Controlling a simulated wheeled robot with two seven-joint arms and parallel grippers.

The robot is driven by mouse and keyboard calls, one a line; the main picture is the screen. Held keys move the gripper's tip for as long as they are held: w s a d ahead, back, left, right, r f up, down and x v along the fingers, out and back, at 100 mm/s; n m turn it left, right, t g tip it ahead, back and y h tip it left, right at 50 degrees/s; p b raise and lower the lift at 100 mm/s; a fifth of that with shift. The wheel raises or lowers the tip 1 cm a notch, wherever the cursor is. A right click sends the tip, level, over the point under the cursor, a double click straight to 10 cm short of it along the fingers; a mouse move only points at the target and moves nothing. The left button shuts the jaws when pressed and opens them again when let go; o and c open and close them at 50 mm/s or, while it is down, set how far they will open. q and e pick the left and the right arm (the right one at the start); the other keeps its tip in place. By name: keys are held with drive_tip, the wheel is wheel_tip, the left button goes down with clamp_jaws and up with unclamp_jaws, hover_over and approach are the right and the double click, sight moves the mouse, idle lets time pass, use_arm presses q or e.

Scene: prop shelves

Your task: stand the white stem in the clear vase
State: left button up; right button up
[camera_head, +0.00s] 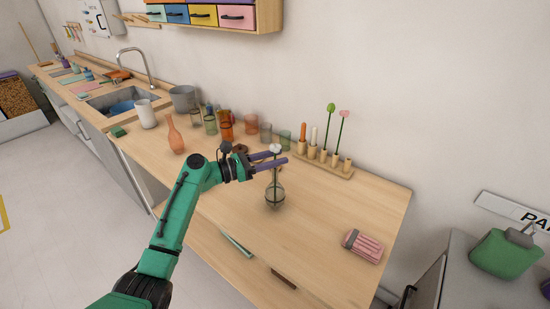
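The clear vase (275,194) stands upright on the wooden counter, round-bodied with a narrow neck. The white stem (276,149) has a small white bloom on top and stands about upright, its lower part running down into the vase. My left gripper (286,159) reaches in from the left above the vase. Its two purple fingers lie on either side of the stem with a visible gap between them, so it looks open. Whether a finger touches the stem is hard to tell. My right gripper is out of view.
A wooden rack (325,166) with candles, a green bud and a pink flower stands behind the vase. Several glasses (226,125) and an orange vase (175,136) stand to the left. A pink object (363,246) lies at the right. Bare counter surrounds the vase's front.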

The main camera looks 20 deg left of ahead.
use_arm(q)
drive_tip(key=b+v, duration=0.3)
drive_tip(key=v, duration=1.1)
drive_tip(key=shift+s+a+b, duration=0.2)
drive_tip(key=shift+s+b, duration=0.05)
drive_tip(key=shift+b, duration=0.1)
